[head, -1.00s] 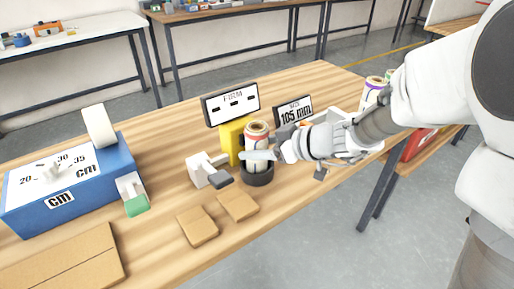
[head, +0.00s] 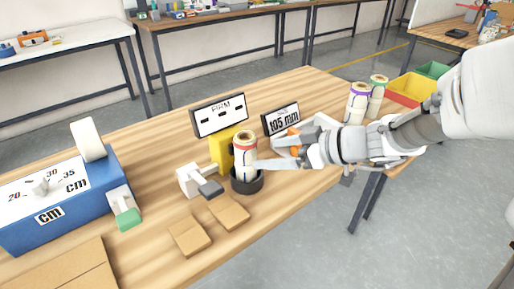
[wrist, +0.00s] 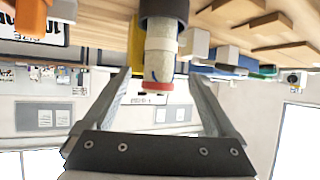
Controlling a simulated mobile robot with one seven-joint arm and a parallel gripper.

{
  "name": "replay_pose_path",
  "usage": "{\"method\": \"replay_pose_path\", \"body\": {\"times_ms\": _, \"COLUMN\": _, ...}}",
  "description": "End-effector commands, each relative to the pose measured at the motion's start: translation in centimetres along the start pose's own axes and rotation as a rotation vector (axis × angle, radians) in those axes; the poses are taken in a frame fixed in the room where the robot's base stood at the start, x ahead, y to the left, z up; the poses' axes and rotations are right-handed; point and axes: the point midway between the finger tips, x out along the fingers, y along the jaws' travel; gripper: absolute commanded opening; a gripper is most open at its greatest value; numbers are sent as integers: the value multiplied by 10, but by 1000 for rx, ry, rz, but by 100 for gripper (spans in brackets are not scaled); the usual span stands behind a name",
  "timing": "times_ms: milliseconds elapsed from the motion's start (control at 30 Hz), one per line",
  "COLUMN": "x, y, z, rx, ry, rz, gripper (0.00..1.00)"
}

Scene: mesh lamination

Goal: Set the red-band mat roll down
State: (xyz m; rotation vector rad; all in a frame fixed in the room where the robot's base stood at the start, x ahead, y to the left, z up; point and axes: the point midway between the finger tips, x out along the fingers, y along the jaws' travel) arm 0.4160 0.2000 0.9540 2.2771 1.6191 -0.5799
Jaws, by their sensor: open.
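The red-band mat roll (head: 244,148), cream with a red band near its top, stands upright in a black round holder (head: 247,183) on the wooden bench. In the wrist view, which is upside down, the roll (wrist: 161,60) shows with its red-banded end between the lines of the two fingers, and the holder (wrist: 163,9) is above it. My gripper (head: 277,156) is open, just right of the roll, with fingers spread and nothing gripped. A fingertip comes close to the roll in the head view; I cannot tell whether it touches.
A yellow gauge with a FIRM display (head: 219,115) stands behind the roll, and a 105 mm sign (head: 282,120) is behind my gripper. A white block device (head: 190,179) and tan pads (head: 190,236) lie near the holder. A purple-band roll (head: 357,103) and a green-band roll (head: 377,97) stand at right.

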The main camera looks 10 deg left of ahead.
Motion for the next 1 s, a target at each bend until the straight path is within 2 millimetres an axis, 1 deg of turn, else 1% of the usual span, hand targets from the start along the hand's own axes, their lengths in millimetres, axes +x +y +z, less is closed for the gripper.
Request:
{"method": "replay_pose_path", "body": {"times_ms": 33, "x": -10, "y": 0, "z": -1, "rx": 0, "ry": 1, "rz": 3, "gripper": 92}}
{"method": "replay_pose_path", "body": {"times_ms": 100, "x": -20, "y": 1, "z": -1, "rx": 0, "ry": 0, "rz": 3, "gripper": 92}}
{"method": "replay_pose_path", "body": {"times_ms": 200, "x": -30, "y": 0, "z": 0, "rx": 1, "ry": 0, "rz": 1, "gripper": 92}}
{"method": "replay_pose_path", "body": {"times_ms": 467, "x": -38, "y": -4, "z": 0, "rx": 11, "ry": -9, "rz": -5, "gripper": 92}}
{"method": "replay_pose_path", "body": {"times_ms": 567, "x": -45, "y": -14, "z": 0, "rx": 53, "ry": -44, "rz": -17, "gripper": 92}}
{"method": "replay_pose_path", "body": {"times_ms": 667, "x": -58, "y": -32, "z": 4, "rx": 134, "ry": -115, "rz": -27, "gripper": 92}}
{"method": "replay_pose_path", "body": {"times_ms": 800, "x": -81, "y": -58, "z": 16, "rx": 274, "ry": -249, "rz": 0, "gripper": 92}}
{"method": "replay_pose_path", "body": {"times_ms": 1000, "x": -118, "y": -83, "z": 38, "rx": 469, "ry": -425, "rz": 141, "gripper": 92}}
